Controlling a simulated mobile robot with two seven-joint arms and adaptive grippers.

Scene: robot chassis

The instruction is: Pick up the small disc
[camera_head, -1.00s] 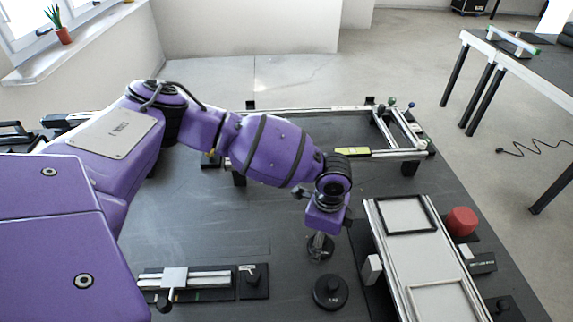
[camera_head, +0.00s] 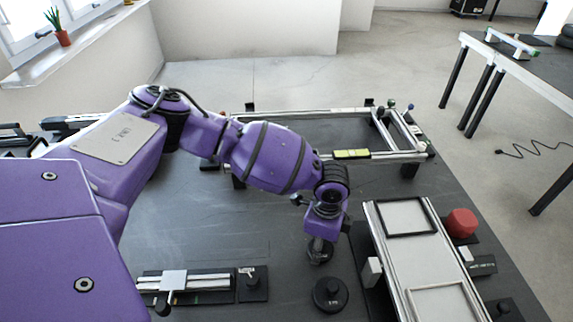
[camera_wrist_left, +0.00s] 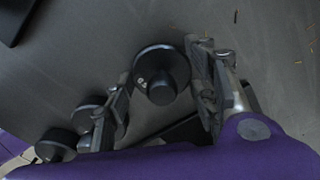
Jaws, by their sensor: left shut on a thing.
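A small dark disc (camera_wrist_left: 176,64) with a knob sits between the two fingers of my left gripper (camera_wrist_left: 160,92) in the left wrist view. The gripper is shut on it. In the head view my left gripper (camera_head: 319,246) points down at the small disc (camera_head: 319,258), which is partly hidden by the fingers, at or just above the table. A larger black disc (camera_head: 331,294) with a knob lies on the table nearer to me. My right gripper is not in view.
A small rail fixture (camera_head: 190,281) lies at the lower left. The dark table (camera_head: 190,225) is clear left of the gripper.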

